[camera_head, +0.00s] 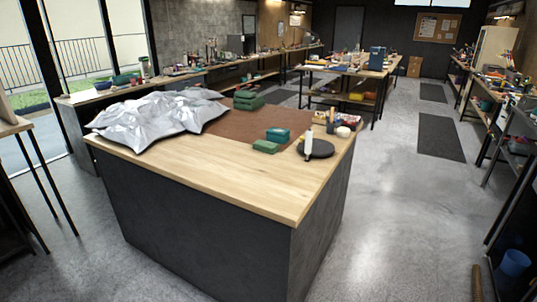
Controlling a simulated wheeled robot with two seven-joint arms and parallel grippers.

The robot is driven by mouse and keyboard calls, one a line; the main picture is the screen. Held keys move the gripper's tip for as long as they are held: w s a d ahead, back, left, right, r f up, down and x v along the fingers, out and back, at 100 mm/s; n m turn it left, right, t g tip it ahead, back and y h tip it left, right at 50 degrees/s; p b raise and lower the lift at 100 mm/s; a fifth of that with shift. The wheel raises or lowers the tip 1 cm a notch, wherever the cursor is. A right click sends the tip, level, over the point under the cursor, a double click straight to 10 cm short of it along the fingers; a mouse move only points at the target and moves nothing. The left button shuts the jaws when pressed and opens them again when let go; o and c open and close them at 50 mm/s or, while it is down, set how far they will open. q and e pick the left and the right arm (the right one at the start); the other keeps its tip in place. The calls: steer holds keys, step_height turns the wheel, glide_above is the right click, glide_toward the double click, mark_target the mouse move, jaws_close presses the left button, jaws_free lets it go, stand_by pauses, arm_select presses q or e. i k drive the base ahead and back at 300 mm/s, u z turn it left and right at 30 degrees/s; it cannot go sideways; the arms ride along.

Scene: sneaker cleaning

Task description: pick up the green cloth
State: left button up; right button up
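A small flat green piece (266,146), which looks like a folded green cloth, lies on the brown mat (222,130) near its front right edge. A teal block-like item (277,134) sits just behind it. A pile of darker green items (247,99) lies farther back on the mat; its make-up is too small to tell. Neither of my grippers is in view, and nothing is seen touching the green pieces.
A crumpled silver-grey sheet (160,116) covers the left of the wooden worktop (235,178). A round black disc (316,149), a white bottle (308,143) and a white bowl (343,132) stand at the right. The front of the worktop is bare. Other benches stand behind.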

mark_target(267, 147)
steer(key=z, duration=0.95)
steer(key=i, duration=3.75)
steer(key=u, duration=3.05)
